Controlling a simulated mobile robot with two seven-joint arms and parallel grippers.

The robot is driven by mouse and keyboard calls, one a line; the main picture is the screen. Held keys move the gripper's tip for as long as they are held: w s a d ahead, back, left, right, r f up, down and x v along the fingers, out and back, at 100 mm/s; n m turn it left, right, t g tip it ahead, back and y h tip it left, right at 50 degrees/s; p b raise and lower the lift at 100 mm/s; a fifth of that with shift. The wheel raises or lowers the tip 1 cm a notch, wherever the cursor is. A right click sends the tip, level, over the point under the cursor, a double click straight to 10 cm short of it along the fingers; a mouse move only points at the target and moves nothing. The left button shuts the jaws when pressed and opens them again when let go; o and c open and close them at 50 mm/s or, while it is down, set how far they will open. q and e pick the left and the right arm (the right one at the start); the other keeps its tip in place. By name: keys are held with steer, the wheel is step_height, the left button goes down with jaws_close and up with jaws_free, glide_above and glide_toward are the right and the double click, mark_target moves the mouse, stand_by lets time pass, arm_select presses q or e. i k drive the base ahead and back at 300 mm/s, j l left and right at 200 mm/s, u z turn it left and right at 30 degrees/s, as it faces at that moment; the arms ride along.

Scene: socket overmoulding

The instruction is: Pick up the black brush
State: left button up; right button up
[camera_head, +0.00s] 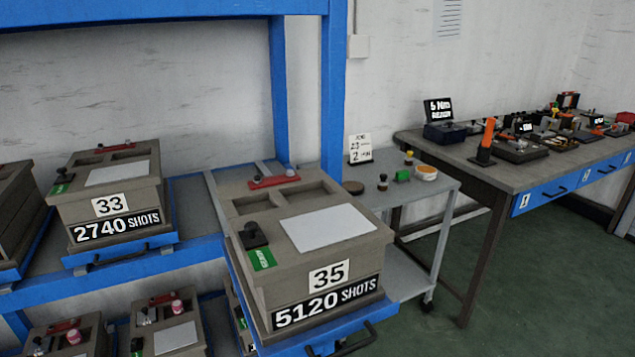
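I cannot make out a black brush for certain. A small black object with a knob-like top (253,235) stands on the front left of the lid of the grey-brown box marked 35 (372,255). A similar, smaller black one (65,175) stands on the box marked 33 (150,190). A small dark upright item with a light band (382,182) stands on the grey cart (440,186). Any of these is too small to tell. Neither of my grippers is in view.
A blue rack (334,90) holds the boxes; box 35 sits on a pulled-out blue tray. The cart also carries a green block (402,175) and an orange-white tub (427,172). A cluttered workbench (480,170) stands at right. The green floor (540,270) before it is clear.

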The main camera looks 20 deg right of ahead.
mark_target(382, 184)
steer(key=l+u, duration=0.15)
steer(key=u, duration=1.3)
steer(key=k+l+u, duration=0.15)
steer(key=l+u, duration=0.3)
steer(key=k+l+u, duration=0.25)
steer(key=u, duration=0.15)
steer(key=k+l+u, duration=0.25)
steer(key=u, duration=0.2)
steer(key=k+l+u, duration=0.25)
steer(key=u, duration=0.15)
steer(key=k+l+u, duration=0.15)
steer(key=k, duration=0.3)
steer(key=k+l+u, duration=0.1)
steer(key=k, duration=0.35)
steer(key=k+l+z, duration=0.25)
steer(key=z, duration=0.2)
steer(key=k+l+z, duration=0.2)
steer(key=z, duration=0.3)
steer(key=i+l, duration=0.05)
steer(key=l, duration=0.05)
